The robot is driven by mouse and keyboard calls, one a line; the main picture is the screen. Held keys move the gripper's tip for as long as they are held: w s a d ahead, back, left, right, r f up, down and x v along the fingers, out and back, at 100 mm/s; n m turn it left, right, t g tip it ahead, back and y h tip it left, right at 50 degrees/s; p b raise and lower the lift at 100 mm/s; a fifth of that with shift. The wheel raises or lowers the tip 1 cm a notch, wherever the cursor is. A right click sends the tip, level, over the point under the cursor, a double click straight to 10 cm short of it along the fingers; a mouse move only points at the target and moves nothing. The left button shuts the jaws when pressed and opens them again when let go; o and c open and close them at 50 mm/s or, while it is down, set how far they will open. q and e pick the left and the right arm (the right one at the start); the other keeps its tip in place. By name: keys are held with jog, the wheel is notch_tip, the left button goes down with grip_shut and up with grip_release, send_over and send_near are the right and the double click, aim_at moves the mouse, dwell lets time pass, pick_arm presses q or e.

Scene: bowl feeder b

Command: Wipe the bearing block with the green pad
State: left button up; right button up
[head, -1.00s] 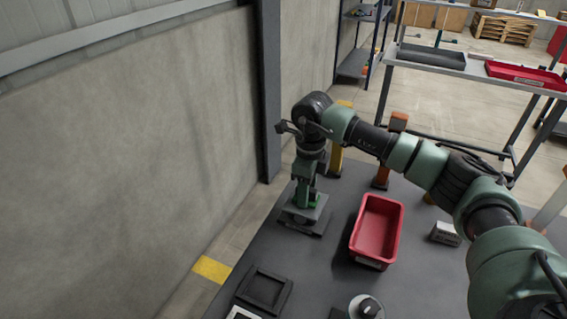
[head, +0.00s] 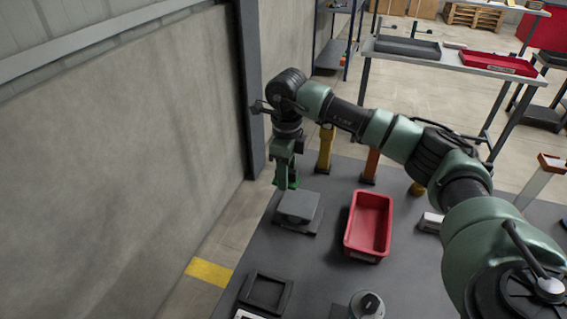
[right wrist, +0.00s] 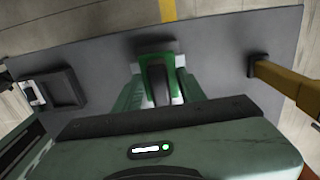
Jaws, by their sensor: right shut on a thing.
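The bearing block (head: 298,206) is a grey block on a dark flat base, near the left edge of the dark table in the head view. My right gripper (head: 286,182) points down just beyond the block, higher than its top and apart from it. It is shut on the green pad (head: 291,183), of which a small bright green part shows at the fingertips. In the right wrist view the pad (right wrist: 156,47) shows as a green edge at the ends of the fingers. The bearing block cannot be made out in the right wrist view. My left gripper is not in view.
A red bin (head: 352,239) stands right of the block. A black square tray (head: 246,289) lies at the near left, and a round grey part (head: 366,304) at the near edge. Yellow (head: 325,150) and orange (head: 371,167) posts stand behind. A wall rises at left.

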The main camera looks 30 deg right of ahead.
jog(key=shift+r+p, duration=0.6)
jog(key=shift+r, duration=0.7)
jog(key=shift+f, duration=0.1)
